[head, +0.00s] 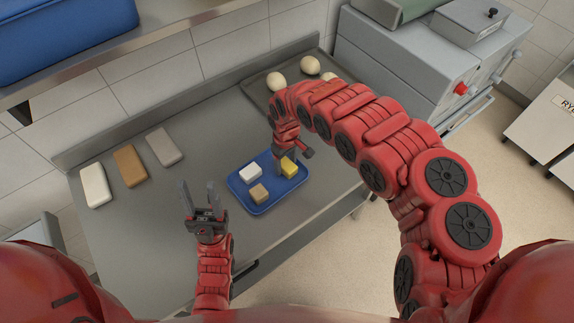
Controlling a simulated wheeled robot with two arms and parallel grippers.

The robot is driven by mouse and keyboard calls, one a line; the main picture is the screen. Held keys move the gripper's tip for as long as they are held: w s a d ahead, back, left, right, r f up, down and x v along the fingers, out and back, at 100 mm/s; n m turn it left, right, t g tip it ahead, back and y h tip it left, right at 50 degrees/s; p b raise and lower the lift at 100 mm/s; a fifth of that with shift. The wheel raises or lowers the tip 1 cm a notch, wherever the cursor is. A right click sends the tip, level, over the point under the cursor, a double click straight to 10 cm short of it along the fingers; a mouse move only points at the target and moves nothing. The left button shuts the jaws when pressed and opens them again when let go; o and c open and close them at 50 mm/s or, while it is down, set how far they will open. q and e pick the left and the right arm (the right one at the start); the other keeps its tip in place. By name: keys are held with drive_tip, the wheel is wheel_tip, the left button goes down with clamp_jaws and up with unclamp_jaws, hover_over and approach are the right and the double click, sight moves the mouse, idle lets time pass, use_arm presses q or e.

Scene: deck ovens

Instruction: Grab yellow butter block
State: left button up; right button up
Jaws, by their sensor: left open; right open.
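The yellow butter block (289,168) lies at the right side of a blue tray (270,204) on the steel table. My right gripper (286,158) is right at the yellow block, with its fingers pointing down and partly covering it. Its jaws are largely hidden by the arm, and I cannot tell whether they touch the block. My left gripper (201,196) is open and empty above the table, to the left of the tray. A white block (251,173) and a tan block (259,194) also lie in the tray.
White (95,186), brown (130,166) and grey (164,146) slabs lie at the table's left. A dark tray (258,92) with several dough balls is at the back right, beside a grey machine (400,60). A shelf (130,40) overhangs the back left. The table between slabs and tray is clear.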

drive_tip(key=shift+f, duration=0.3)
clamp_jaws()
drive_tip(key=shift+r, duration=0.2)
